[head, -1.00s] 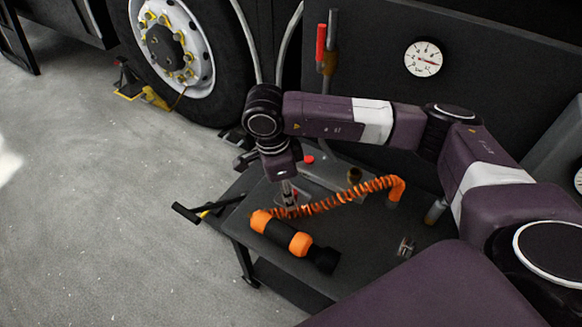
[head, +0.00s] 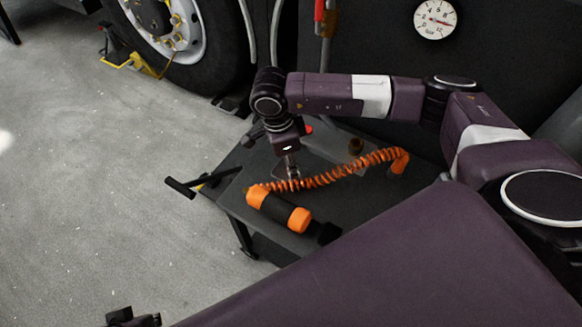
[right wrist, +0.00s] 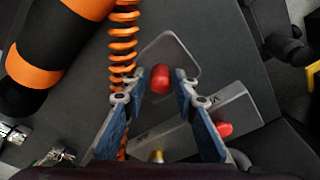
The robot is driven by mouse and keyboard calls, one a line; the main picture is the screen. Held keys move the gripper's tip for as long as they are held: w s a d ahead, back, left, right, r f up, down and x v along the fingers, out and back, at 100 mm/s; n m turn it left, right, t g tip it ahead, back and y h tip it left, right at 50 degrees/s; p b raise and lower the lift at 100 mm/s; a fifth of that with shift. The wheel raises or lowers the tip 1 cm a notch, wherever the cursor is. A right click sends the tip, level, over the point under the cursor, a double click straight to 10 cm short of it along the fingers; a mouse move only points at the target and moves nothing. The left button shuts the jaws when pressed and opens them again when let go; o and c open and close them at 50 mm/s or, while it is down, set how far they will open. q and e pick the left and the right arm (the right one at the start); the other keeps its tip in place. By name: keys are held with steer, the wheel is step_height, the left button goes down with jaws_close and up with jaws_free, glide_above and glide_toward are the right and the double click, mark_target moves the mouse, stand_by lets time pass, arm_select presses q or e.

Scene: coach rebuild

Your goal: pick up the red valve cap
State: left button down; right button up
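In the right wrist view a red valve cap (right wrist: 160,78) stands on a grey plate. My right gripper (right wrist: 161,82) is open, one blue-padded finger on each side of this cap; I cannot tell whether either touches it. A second red cap (right wrist: 224,129) sits to the right on a grey block. In the head view my right gripper (head: 291,174) points down over the dark table, hiding the cap between its fingers. Part of what appears to be my left gripper (head: 133,319) shows at the bottom edge, away from the table; its fingers cannot be made out.
A coiled orange hose (head: 340,171) lies close beside my right gripper. An orange and black cylinder (head: 279,209) lies at the table's (head: 229,195) front. A black-handled tool (head: 203,184) sticks out past the left edge. A wheel (head: 190,35) stands behind.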

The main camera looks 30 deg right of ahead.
steer(key=shift+c, duration=0.3)
steer(key=c, duration=0.5)
steer(key=shift+c, duration=0.2)
steer(key=shift+r, duration=0.15)
